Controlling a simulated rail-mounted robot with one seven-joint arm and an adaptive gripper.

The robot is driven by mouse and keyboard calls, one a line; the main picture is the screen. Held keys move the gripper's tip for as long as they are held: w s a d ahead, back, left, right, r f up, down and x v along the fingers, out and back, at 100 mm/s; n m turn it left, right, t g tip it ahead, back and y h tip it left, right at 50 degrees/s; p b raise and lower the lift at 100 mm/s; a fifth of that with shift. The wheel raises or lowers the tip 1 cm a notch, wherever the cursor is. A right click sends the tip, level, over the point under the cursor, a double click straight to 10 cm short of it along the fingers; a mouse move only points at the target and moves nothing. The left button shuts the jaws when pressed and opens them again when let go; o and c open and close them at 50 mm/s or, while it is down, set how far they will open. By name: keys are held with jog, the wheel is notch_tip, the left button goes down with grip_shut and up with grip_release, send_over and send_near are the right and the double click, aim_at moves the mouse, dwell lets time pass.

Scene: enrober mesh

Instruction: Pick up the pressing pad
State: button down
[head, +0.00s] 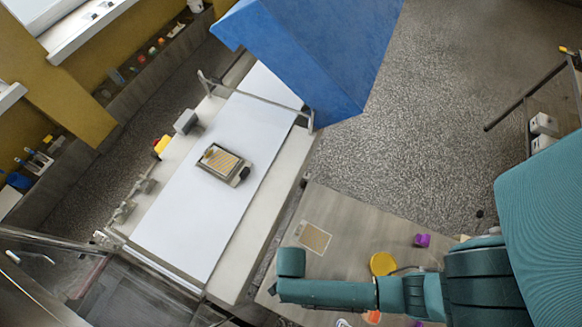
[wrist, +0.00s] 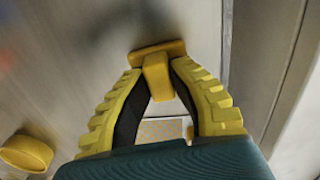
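In the wrist view, the yellow pressing pad (wrist: 157,49) shows as a wide bar with a narrower block standing from it. My gripper (wrist: 158,74) has yellow ribbed fingers with dark inner pads. The fingers lie on both sides of the narrower block and appear shut on it. The pad's underside is hidden, and I cannot tell whether it touches the surface below. In the head view, my arm hides both the gripper and the pad.
A framed tan sheet (head: 315,237), yellow round item (head: 383,263) and purple item (head: 422,240) are on the wooden table (head: 345,215). A tray with a ribbed tan block (head: 222,162) sits on the white belt (head: 180,215). A blue hood (head: 315,50) overhangs the belt's far end.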

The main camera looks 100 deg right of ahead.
notch_tip(320, 180, up, 10)
jog(key=shift+p, duration=0.3)
dwell(0.7)
jog(key=c, duration=1.7)
grip_release()
grip_shut()
